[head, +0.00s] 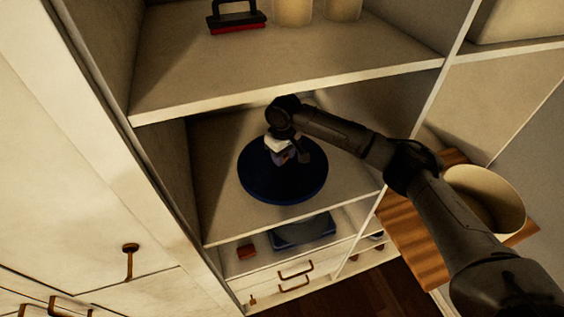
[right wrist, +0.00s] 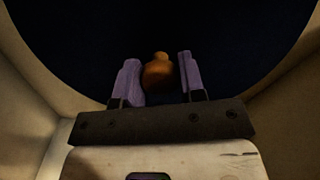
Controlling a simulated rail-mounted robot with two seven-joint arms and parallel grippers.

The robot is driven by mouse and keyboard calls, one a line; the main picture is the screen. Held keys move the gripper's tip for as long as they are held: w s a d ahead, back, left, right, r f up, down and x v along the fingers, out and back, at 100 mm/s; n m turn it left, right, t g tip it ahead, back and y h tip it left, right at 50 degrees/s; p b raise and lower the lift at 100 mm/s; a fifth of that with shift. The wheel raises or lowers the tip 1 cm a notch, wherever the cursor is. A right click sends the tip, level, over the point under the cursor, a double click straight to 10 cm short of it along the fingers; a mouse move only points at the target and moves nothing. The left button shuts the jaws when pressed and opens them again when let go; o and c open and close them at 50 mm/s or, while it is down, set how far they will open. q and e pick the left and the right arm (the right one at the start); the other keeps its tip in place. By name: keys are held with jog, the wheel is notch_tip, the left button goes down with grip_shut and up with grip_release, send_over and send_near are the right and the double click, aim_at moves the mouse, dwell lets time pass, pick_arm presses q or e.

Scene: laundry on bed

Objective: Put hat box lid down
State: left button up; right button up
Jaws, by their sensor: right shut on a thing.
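The hat box lid (head: 262,184) is a dark blue disc with a small orange-brown knob (right wrist: 158,72). In the head view it is at the middle shelf (head: 215,226) of the cabinet and looks level. I cannot tell whether it touches the shelf board. My right gripper (head: 283,156) is over the lid's middle and shut on its knob. In the right wrist view the knob is between the two purple fingers, and the dark lid (right wrist: 215,40) fills the view beyond them. A round, open cream box (head: 487,190) stands at the right. My left gripper is not in view.
A brush with red bristles (head: 236,20) and two cream containers (head: 293,10) stand on the shelf above. Below are a dark blue flat thing (head: 303,232) and a small red block (head: 246,251). Cabinet side walls flank the lid. The cream box is on a slatted wooden surface (head: 415,245).

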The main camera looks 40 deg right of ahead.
jog(key=shift+w+a+f, duration=0.1)
jog(key=shift+w+f, duration=0.05)
jog(key=shift+f, duration=0.1)
notch_tip(320, 180, down, 3)
jog(key=shift+p, duration=0.6)
jog(key=shift+f, duration=0.35)
jog(key=shift+f, duration=0.1)
jog(key=o, duration=1)
